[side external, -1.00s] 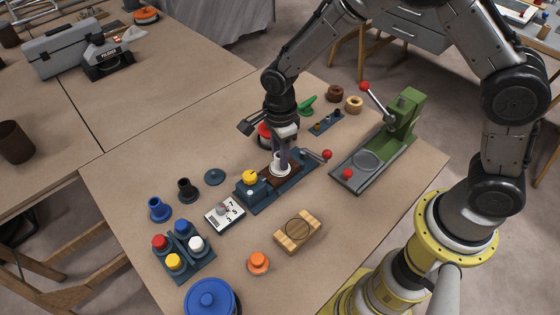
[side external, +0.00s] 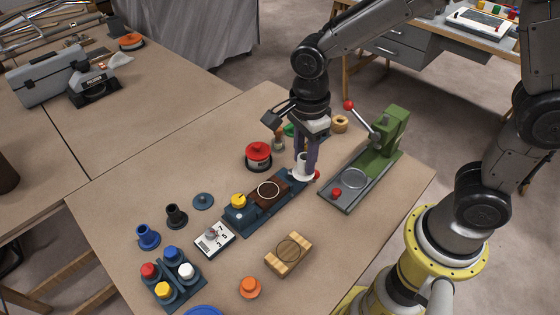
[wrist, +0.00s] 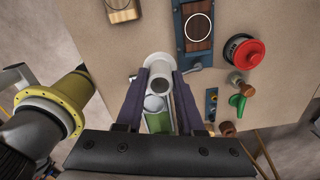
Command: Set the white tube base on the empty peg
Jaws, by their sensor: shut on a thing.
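The white tube base (side external: 302,171), a short tube with a wide flange, is held between the two purple-grey fingers of my gripper (side external: 306,158). It hangs beside the far end of the blue fixture (side external: 250,216), near its lever. The wrist view shows its round flange and opening (wrist: 158,70) between the fingertips (wrist: 160,82). A white ring outline marks the brown pad (side external: 279,184) of the fixture, which is bare. A small blue strip with small upright fittings (wrist: 210,104) is to the right in the wrist view.
A green press (side external: 378,150) stands to the right, close to the gripper. A red-topped can (side external: 258,158) stands behind the fixture.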

